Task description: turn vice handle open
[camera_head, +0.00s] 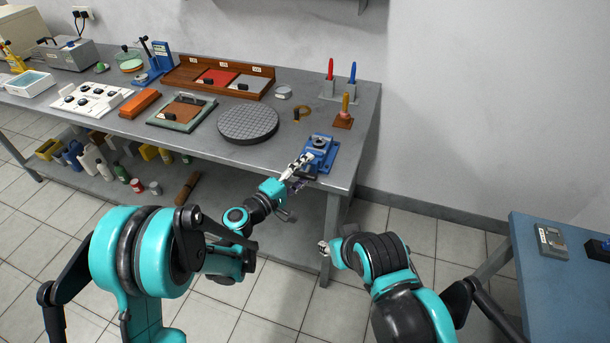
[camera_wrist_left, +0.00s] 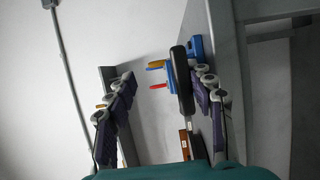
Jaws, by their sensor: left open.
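The blue vice (camera_head: 322,149) stands at the right front corner of the grey workbench in the head view. My left gripper (camera_head: 297,172) is at the front side of the vice, close to it. In the left wrist view the vice shows as a blue patch (camera_wrist_left: 196,48). A black vice handle (camera_wrist_left: 181,82) lies between the two spread fingers of my left gripper (camera_wrist_left: 164,78), nearer the right-hand finger. The jaws are open and not closed on it. My right gripper (camera_head: 325,247) is low in front of the bench, away from the vice; its jaws are too small to read.
On the workbench (camera_head: 362,112) near the vice are a round dark plate (camera_head: 248,122), a small brown block with a yellow handle (camera_head: 344,113), and a stand with red and blue handles (camera_head: 338,88). A blue table (camera_head: 550,290) is at the right. Floor between is clear.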

